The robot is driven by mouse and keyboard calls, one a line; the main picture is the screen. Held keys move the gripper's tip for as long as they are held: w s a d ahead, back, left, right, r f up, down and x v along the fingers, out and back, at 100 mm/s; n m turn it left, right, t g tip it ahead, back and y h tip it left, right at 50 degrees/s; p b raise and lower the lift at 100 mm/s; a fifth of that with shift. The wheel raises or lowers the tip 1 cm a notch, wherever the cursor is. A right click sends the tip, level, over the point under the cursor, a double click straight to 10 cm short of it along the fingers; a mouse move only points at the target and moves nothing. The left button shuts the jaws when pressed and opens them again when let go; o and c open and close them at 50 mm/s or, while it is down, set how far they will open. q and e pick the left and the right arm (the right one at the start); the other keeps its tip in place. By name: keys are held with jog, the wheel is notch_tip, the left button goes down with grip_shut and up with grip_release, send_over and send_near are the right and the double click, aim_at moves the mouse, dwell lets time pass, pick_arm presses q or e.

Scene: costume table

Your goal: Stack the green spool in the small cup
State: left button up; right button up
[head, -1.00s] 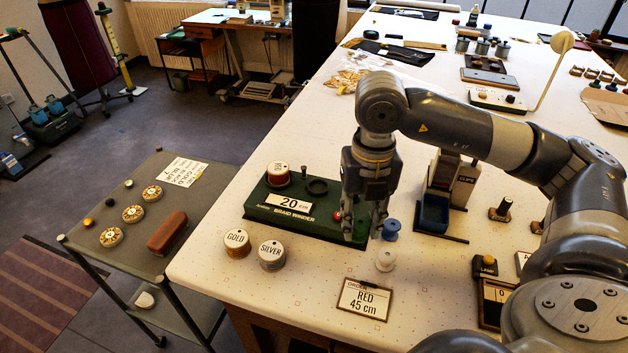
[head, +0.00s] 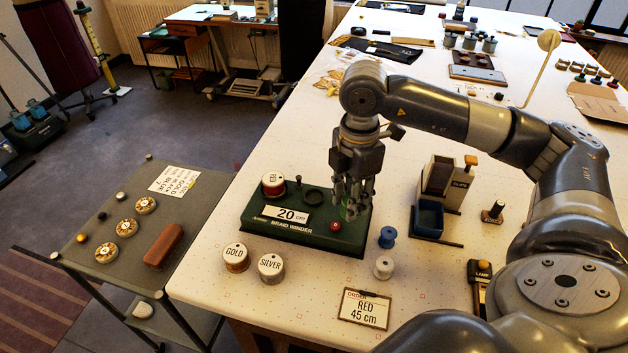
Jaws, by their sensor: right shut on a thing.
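My right gripper (head: 352,206) hangs over the right part of the dark green braid winder, its fingers pointing down. It is shut on the green spool (head: 349,211), which shows only partly between the fingers. A small dark round cup (head: 313,196) stands on the winder, left of the gripper and apart from it; it looks empty. I cannot tell for sure that this is the small cup. My left gripper is not in view.
The braid winder (head: 275,228) has a red spool (head: 273,184) and a red button (head: 335,226).

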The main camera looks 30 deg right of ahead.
jog(key=w+p, duration=0.1)
jog(key=w, duration=0.2)
jog(key=w+p, duration=0.1)
jog(key=w, duration=0.3)
jog(key=w+a+f+p, duration=0.1)
jog(key=w+p, duration=0.1)
jog(key=w, duration=0.2)
jog(key=shift+w, duration=0.25)
jog(key=shift+w+f, duration=0.1)
jog(key=shift+f, duration=0.1)
notch_tip(320, 180, down, 3)
jog(key=shift+d+r+p, duration=0.1)
jog(key=shift+p, duration=0.85)
jog(key=shift+f, duration=0.25)
jog(key=shift+f, duration=0.1)
jog(key=shift+f+b, duration=0.25)
jog(key=shift+b, duration=0.1)
jog(key=o, duration=0.8)
jog(key=shift+o, duration=0.2)
jog(key=shift+r, duration=0.1)
